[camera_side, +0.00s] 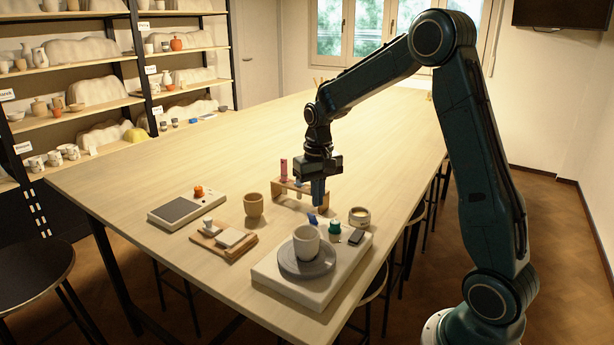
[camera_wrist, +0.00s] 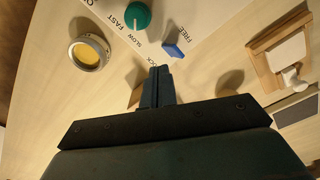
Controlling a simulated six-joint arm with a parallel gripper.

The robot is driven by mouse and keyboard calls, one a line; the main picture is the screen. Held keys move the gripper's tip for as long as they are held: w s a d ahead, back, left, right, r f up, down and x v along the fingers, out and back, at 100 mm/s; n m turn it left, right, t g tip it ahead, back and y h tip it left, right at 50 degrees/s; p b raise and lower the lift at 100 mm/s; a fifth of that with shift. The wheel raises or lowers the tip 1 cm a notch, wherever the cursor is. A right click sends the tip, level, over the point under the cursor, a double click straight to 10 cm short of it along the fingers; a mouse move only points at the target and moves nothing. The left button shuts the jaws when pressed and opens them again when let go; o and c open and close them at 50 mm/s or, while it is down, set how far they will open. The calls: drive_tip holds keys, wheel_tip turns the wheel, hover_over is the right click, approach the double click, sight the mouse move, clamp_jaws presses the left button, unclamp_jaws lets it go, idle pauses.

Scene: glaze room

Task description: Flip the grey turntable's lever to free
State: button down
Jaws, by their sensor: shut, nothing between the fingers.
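The turntable has a grey disc (camera_side: 290,268) on a white base (camera_side: 330,285), with a pale cup (camera_side: 306,243) on the disc. Its small blue lever (camera_side: 312,218) is on the far side of the base. In the wrist view the blue lever (camera_wrist: 174,49) stands beside the printed word FREE, and a partly hidden label ending in CK lies near my fingertips. I cannot tell which setting the lever is at. My gripper (camera_side: 319,204) points down, shut and empty, just above the lever's end of the base. In the wrist view my gripper's fingertips (camera_wrist: 159,70) look close to the lever but apart.
A green knob (camera_wrist: 137,15) with FAST and SLOW labels is on the base by the lever. A jar (camera_side: 359,217) stands behind the base. A tube rack (camera_side: 300,187), a tan cup (camera_side: 253,206) and a wooden board (camera_side: 222,240) are close by.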

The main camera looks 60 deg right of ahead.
sight(319, 221)
drive_tip(key=shift+d+r, duration=0.2)
drive_tip(key=shift+r, duration=0.95)
drive_tip(key=shift+d+r, duration=0.2)
drive_tip(key=shift+r, duration=0.9)
drive_tip(key=s+a+r+n+t, duration=0.3)
drive_tip(key=s+a+r, duration=0.6)
drive_tip(key=s+a, duration=0.1)
drive_tip(key=s+a+f+n+t, duration=0.1)
drive_tip(key=s+a, duration=0.5)
drive_tip(key=s, duration=0.6)
drive_tip(key=shift+s+f+n+t, duration=0.15)
drive_tip(key=shift+s+n+t, duration=0.15)
drive_tip(key=shift+n+t, duration=0.6)
